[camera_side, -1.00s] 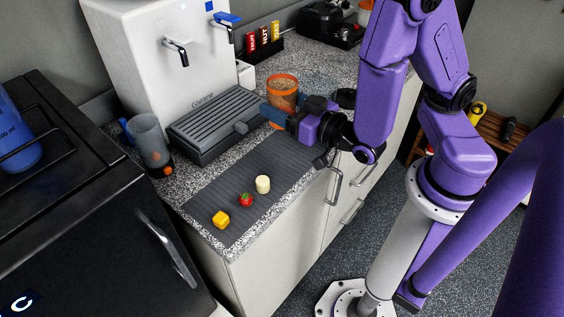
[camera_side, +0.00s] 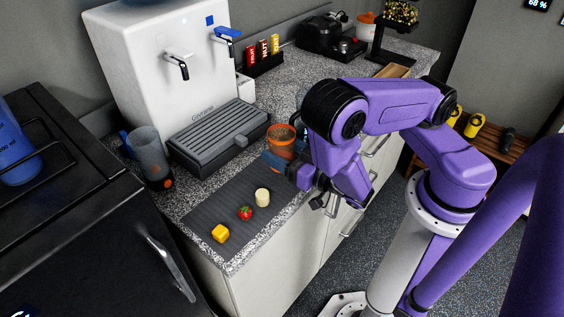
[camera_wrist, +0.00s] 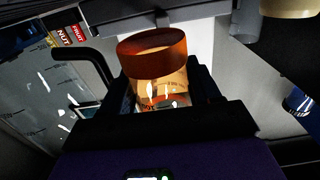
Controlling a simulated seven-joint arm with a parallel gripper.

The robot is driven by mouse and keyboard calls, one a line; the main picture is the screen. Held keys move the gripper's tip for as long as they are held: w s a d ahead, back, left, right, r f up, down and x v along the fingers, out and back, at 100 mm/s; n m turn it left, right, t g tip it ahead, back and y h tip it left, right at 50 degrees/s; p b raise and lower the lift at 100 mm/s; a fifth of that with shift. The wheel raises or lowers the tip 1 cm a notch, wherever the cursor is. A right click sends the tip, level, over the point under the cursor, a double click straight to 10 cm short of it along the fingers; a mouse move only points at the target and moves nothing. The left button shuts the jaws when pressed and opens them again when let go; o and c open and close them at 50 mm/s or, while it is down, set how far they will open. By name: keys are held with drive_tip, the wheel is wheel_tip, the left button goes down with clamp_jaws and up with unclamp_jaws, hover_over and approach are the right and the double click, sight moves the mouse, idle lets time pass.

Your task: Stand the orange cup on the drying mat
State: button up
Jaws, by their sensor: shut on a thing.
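The orange cup (camera_side: 281,139) is upright, with its open rim facing up in the side view. My gripper (camera_side: 276,160) is shut on it, and its fingers hide part of the cup's lower side. In the wrist view the cup (camera_wrist: 152,48) sits between the fingers (camera_wrist: 165,95), its orange rim toward the top. The dark ribbed drying mat (camera_side: 213,205) lies along the counter's front. The cup is at the mat's far right end; I cannot tell whether its base touches anything.
Bare mat lies left of the small items' row.

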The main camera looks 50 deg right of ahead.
sight(292, 146)
drive_tip(key=shift+f, duration=1.85)
drive_tip(key=shift+f, duration=0.15)
drive_tip(key=o, duration=1.1)
drive_tip(key=shift+o, duration=0.2)
drive_tip(key=shift+r, duration=0.2)
drive_tip(key=s, duration=0.5)
wheel_tip(292, 146, up, 6)
drive_tip(key=shift+f, duration=0.2)
drive_tip(key=shift+r, duration=0.6)
